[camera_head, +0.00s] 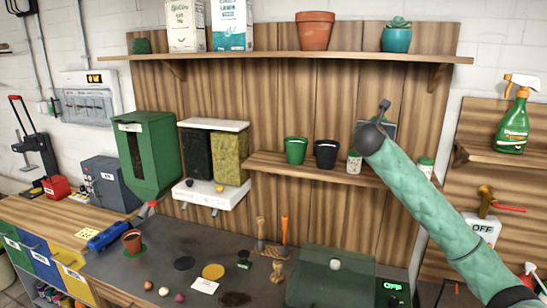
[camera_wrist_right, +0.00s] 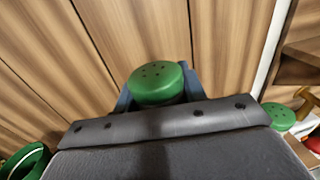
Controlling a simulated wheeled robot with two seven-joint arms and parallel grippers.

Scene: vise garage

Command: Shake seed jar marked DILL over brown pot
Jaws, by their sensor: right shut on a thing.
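My right gripper (camera_wrist_right: 158,92) is shut on a seed jar (camera_wrist_right: 157,82) with a green lid pierced by small holes. Its label is not visible in the right wrist view. In the head view my right arm reaches over the middle shelf from the right and hides the held jar. Two other green-lidded jars stand on that shelf, one (camera_head: 354,164) left of my arm and one (camera_head: 425,166) right of it; their labels are too small to read. A brown pot (camera_head: 132,243) stands on a green saucer at the bench's left. My left gripper is out of view.
The middle shelf (camera_head: 268,165) also carries a green pot (camera_head: 296,150) and a black pot (camera_head: 326,153). Seed dispensers (camera_head: 150,155) stand left. Hand tools (camera_head: 261,235), small bulbs (camera_head: 163,291) and a green box (camera_head: 330,280) occupy the bench. The upper shelf (camera_head: 280,57) holds bags and pots.

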